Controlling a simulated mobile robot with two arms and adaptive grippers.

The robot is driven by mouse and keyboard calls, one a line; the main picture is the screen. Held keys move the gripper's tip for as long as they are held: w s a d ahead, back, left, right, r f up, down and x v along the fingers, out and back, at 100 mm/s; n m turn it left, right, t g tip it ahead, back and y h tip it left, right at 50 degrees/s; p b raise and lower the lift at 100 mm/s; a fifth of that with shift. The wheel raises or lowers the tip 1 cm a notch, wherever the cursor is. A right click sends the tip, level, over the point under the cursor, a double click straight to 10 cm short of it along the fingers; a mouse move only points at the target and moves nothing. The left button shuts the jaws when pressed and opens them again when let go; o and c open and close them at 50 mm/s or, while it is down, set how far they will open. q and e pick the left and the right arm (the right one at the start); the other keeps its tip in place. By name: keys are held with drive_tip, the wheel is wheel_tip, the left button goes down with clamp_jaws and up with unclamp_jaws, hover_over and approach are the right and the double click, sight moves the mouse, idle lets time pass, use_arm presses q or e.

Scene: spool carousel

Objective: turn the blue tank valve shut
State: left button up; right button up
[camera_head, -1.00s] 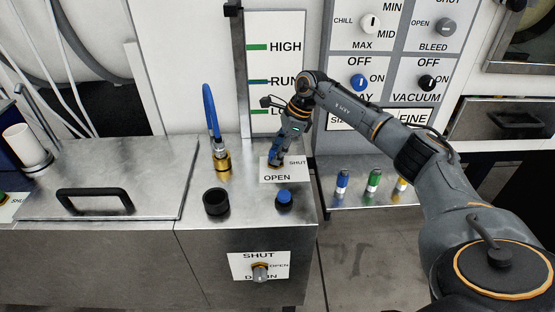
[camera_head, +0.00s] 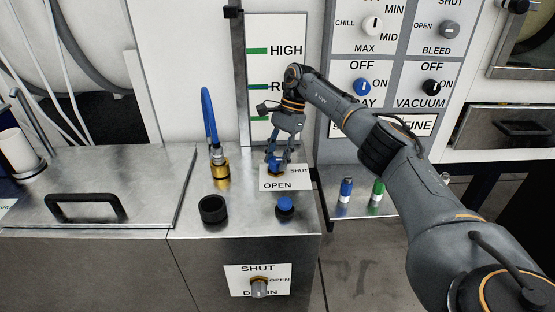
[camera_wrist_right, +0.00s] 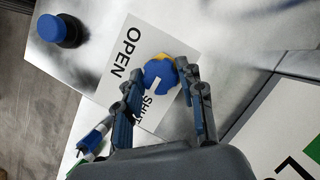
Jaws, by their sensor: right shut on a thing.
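The blue tank valve (camera_head: 275,163) is a small blue knob with a brass-coloured base on the steel tank top, by a white plate (camera_head: 273,186) marked OPEN and SHUT. My right gripper (camera_head: 277,158) reaches down over it from behind. In the right wrist view the blue valve (camera_wrist_right: 158,73) sits between the two fingers of my right gripper (camera_wrist_right: 158,80), which is shut on it. A pale mark shows on the knob, near the SHUT lettering. The fingers partly hide the valve in the head view. My left gripper is not in view.
A brass fitting with a blue hose (camera_head: 220,172) stands left of the valve. A black ring (camera_head: 213,209) and another blue knob (camera_head: 285,204) stand in front. The drain valve (camera_head: 260,287) is on the tank's front. Small coloured bottles (camera_head: 346,189) stand at right.

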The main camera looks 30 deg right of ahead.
idle(0.3)
drive_tip(key=o, duration=1.2)
drive_tip(key=v, duration=0.7)
drive_tip(key=shift+w+d+r, duration=0.1)
drive_tip(key=shift+d+r, duration=0.05)
drive_tip(key=shift+r, duration=0.1)
